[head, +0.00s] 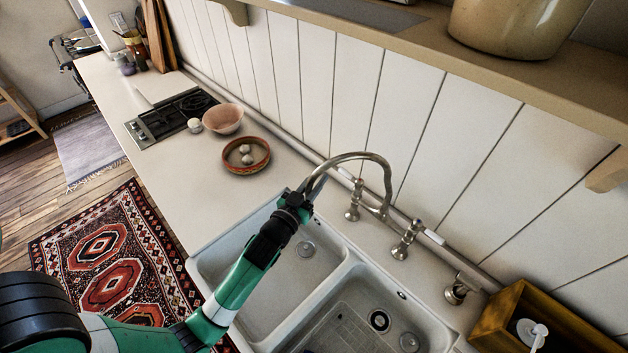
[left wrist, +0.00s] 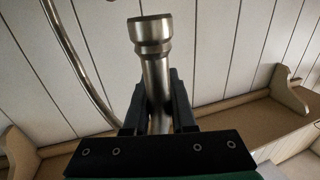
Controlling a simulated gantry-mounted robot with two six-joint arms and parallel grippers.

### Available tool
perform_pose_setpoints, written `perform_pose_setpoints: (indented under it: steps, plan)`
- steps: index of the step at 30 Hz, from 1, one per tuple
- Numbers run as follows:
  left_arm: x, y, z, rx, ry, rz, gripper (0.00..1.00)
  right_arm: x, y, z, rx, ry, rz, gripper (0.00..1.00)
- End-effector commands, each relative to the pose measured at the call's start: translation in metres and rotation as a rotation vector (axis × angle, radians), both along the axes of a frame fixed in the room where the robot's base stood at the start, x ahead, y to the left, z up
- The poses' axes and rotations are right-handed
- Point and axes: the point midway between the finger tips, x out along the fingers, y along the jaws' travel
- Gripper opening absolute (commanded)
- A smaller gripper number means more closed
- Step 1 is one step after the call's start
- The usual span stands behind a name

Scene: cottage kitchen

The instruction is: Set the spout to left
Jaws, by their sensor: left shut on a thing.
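The metal spout (head: 362,155) is a curved gooseneck on the faucet behind the sink. It arcs to the left, and its free end is over the left basin (head: 262,262), near that basin's back edge. My left gripper (head: 308,192) is shut on the spout's end. In the left wrist view the spout end (left wrist: 151,50) stands between the two dark fingers of my left gripper (left wrist: 155,105). Two faucet handles (head: 405,240) stand at the spout's base. My right gripper does not show.
The right basin (head: 340,325) holds a rack. A wooden box (head: 545,318) stands right of the sink. A brown dish (head: 246,168) with white round things and a pinkish bowl (head: 222,119) sit on the counter to the left. A shelf (head: 400,45) runs above along the wall.

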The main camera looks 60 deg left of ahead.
Motion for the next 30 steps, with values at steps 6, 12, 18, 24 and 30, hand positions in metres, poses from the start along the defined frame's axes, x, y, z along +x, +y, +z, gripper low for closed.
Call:
perform_pose_setpoints:
  steps: [6,12,18,24,30]
  plan:
    - [0.0027,-0.0033,-0.0002,-0.003,-0.002,-0.009,0.0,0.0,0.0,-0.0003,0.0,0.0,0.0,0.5]
    - [0.0027,-0.0033,0.0,-0.003,-0.003,-0.009,0.0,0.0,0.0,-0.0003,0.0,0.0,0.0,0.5]
    - [0.0027,-0.0033,0.0001,-0.003,-0.003,-0.009,0.0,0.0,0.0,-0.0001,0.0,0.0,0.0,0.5]
    - [0.0027,-0.0033,0.0002,-0.002,-0.004,-0.009,0.0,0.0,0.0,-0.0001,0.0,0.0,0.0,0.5]
    - [0.0023,-0.0027,0.0005,-0.002,-0.004,-0.008,0.45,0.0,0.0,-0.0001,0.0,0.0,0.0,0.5]
